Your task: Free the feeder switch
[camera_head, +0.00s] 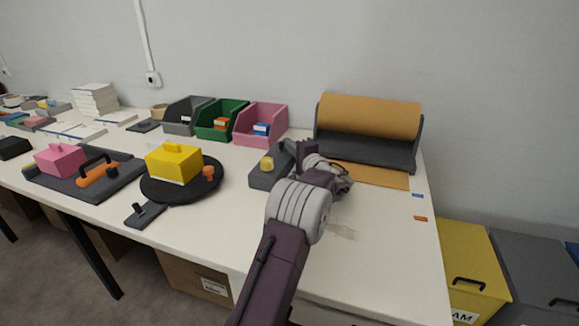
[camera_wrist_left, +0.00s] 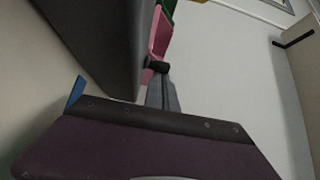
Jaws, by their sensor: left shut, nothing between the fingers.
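My right gripper is out of view.
Grey, green (camera_head: 221,121) and pink (camera_head: 262,123) bins stand behind the box. A round black tray (camera_head: 150,190) with a yellow block (camera_head: 173,163) is to its left. A yellow carton (camera_head: 470,260) stands beyond the right edge.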

